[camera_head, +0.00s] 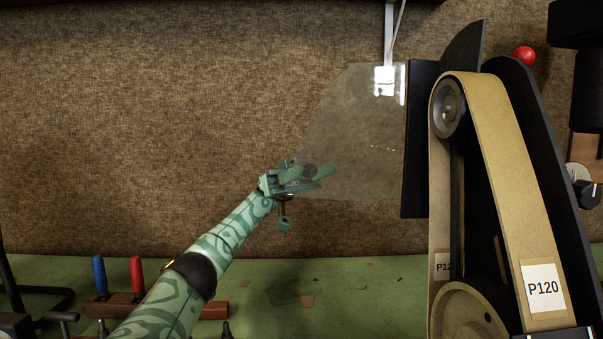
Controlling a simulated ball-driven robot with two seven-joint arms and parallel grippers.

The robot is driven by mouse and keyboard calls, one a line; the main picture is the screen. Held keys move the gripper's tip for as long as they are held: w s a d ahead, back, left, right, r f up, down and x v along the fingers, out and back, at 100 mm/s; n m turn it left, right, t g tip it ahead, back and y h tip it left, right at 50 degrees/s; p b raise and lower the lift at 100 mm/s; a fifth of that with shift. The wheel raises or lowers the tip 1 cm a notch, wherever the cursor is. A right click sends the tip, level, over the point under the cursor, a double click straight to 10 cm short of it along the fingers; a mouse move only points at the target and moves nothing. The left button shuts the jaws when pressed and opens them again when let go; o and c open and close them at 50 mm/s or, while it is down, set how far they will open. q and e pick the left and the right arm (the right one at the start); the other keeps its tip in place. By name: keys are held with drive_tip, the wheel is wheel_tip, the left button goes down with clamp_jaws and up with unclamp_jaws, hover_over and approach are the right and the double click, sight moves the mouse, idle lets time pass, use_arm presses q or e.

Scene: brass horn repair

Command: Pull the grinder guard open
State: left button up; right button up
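The grinder guard (355,130) is a clear, slightly dusty panel. It stands out to the left of the belt grinder (505,170), beside the grinder's black upright plate. A small dark round knob (310,171) sits near the guard's lower left corner. My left gripper (312,174) is at that corner, with its pale green fingers around or right beside the knob. The fingers partly overlap the clear panel, and I cannot tell whether they are closed on the knob. My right gripper is not in view.
A metal bracket (390,35) comes down to the guard's upper right corner. A red ball-shaped knob (523,56) is at the upper right. A wooden rack (128,307) with red and blue handled tools stands at the lower left. The green bench (340,290) below the guard is mostly clear.

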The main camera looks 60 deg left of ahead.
sight(328, 129)
use_arm(q)
drive_tip(key=r+p, duration=0.1)
drive_tip(key=r, duration=0.1)
drive_tip(key=d+r+p, duration=0.1)
drive_tip(key=r, duration=0.1)
drive_tip(key=s+d+r+p, duration=0.1)
drive_tip(key=r+p, duration=0.1)
drive_tip(key=shift+s+d+r, duration=0.1)
drive_tip(key=shift+d+r, duration=0.05)
drive_tip(key=shift+d, duration=0.1)
drive_tip(key=s+r+p, duration=0.1)
drive_tip(key=s+d+r+p, duration=0.1)
drive_tip(key=r, duration=0.1)
drive_tip(key=shift+s, duration=0.2)
drive_tip(key=s+d+r, duration=0.3)
drive_tip(key=s+d, duration=0.2)
drive_tip(key=d, duration=0.2)
drive_tip(key=shift+s+r+p, duration=0.3)
drive_tip(key=shift+s+p, duration=0.05)
drive_tip(key=shift+p, duration=0.1)
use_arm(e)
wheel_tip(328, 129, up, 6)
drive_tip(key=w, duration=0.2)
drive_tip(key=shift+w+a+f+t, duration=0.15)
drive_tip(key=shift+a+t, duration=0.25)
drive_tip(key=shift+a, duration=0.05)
use_arm(q)
drive_tip(key=shift+c, duration=0.3)
